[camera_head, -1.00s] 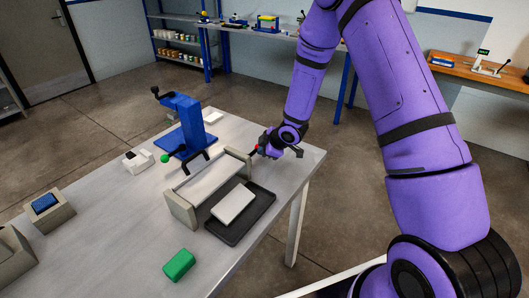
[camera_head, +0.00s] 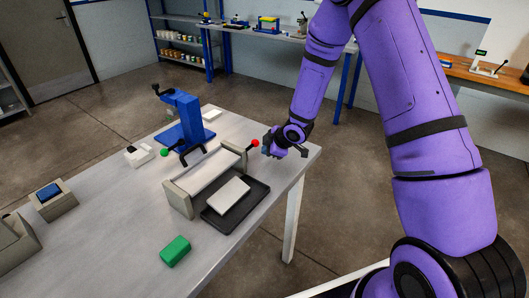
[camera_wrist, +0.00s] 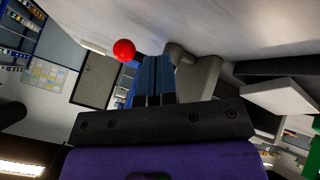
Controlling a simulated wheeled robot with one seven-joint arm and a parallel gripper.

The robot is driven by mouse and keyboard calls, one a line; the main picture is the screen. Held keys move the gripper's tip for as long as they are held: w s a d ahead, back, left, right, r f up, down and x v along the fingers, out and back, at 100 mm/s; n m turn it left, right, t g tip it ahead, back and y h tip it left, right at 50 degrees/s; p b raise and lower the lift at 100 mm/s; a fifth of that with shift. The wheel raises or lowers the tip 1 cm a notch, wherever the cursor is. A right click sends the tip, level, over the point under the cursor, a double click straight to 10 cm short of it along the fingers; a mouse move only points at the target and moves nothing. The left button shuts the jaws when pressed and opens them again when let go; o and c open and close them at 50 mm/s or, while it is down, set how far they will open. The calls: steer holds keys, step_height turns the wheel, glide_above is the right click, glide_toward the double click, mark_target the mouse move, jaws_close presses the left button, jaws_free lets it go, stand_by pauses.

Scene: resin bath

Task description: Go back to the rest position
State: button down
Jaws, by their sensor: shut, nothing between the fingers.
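My gripper (camera_head: 266,147) is at the right end of the grey resin bath, above the table (camera_head: 110,225), with a small gap to a red ball knob (camera_head: 255,143). In the wrist view the blue fingers (camera_wrist: 152,75) are together and empty. The red knob also shows there (camera_wrist: 124,50), to the left of the fingers. The bath's end wall (camera_head: 181,198) stands at the front left of its pale trough. My purple arm reaches down from the upper right.
A black tray (camera_head: 229,220) with a white block (camera_head: 229,195) lies beside the bath. A blue press (camera_head: 187,118) stands behind. A green block (camera_head: 175,251) sits near the front edge. Open floor (camera_head: 340,225) lies right of the table.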

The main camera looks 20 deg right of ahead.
steer(key=s+d+r+m+h, duration=0.25)
steer(key=s+r, duration=0.25)
steer(key=r, duration=0.4)
steer(key=s+d+r+m+h, duration=0.1)
steer(key=s+d+r+m, duration=0.25)
steer(key=r, duration=0.65)
steer(key=s+d+r+m+h, duration=0.25)
steer(key=s+r, duration=0.25)
steer(key=r, duration=0.4)
steer(key=s+a+r+m, duration=0.1)
steer(key=s+r+m, duration=0.2)
steer(key=s, duration=0.9)
steer(key=s+a+r+m+g+y, duration=0.1)
steer(key=s+r+m, duration=0.2)
steer(key=s, duration=0.9)
step_height(320, 180, up, 3)
steer(key=shift+s+a+f+m+g+y, duration=0.1)
steer(key=shift+s+a+m+g+y, duration=0.1)
steer(key=shift+s+m+g+y, duration=0.15)
